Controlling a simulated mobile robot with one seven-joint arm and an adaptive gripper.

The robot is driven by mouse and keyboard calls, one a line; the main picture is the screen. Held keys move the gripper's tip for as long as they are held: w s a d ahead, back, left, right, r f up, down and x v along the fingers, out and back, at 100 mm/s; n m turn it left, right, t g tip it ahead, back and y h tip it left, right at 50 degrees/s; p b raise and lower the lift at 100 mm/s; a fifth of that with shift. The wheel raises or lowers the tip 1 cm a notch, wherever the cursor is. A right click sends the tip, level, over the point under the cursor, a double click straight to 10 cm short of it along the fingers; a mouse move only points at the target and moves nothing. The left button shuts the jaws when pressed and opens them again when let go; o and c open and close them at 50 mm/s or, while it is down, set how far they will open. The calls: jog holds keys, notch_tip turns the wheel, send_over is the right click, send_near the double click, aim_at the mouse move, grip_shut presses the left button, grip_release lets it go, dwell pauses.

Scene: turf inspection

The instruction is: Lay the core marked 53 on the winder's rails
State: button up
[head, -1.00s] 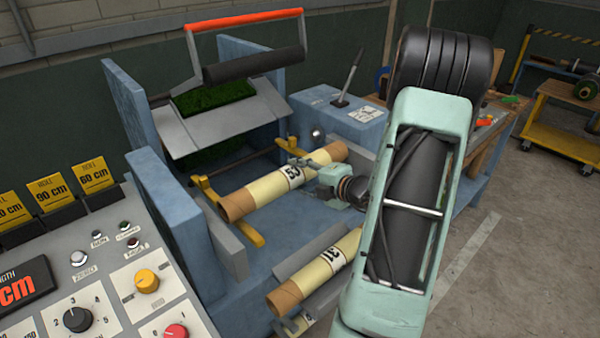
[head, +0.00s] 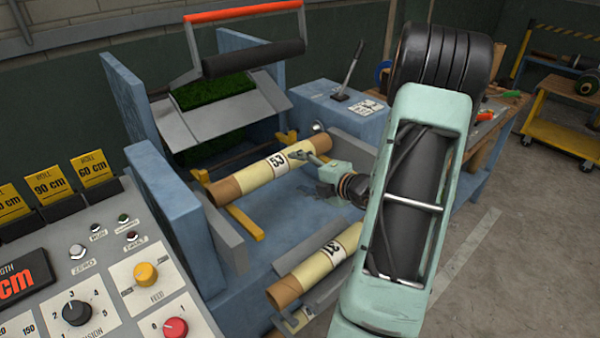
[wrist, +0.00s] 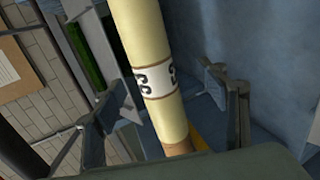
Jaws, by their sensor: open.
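The core marked 53 (head: 243,180) is a cream tube with brown ends and a white number band. It lies across the yellow rails (head: 246,222) of the blue winder, against or very near their raised far ends. In the wrist view the core (wrist: 144,38) runs between the two spread fingers of my gripper (wrist: 162,100), with a gap on each side. In the head view my gripper (head: 306,157) is at the right part of the core, just right of its number band. The rail contact on the right is partly hidden.
A second cream core (head: 312,268) lies on a grey cradle in front, its marking partly readable. The winder's blue side plates (head: 165,190) stand at the left. A red-handled grey frame (head: 250,62) is above the rails. A control panel (head: 110,280) fills the lower left.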

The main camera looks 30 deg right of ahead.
jog(key=v, duration=1.1)
jog(key=shift+s, duration=0.4)
jog(key=shift+r, duration=0.2)
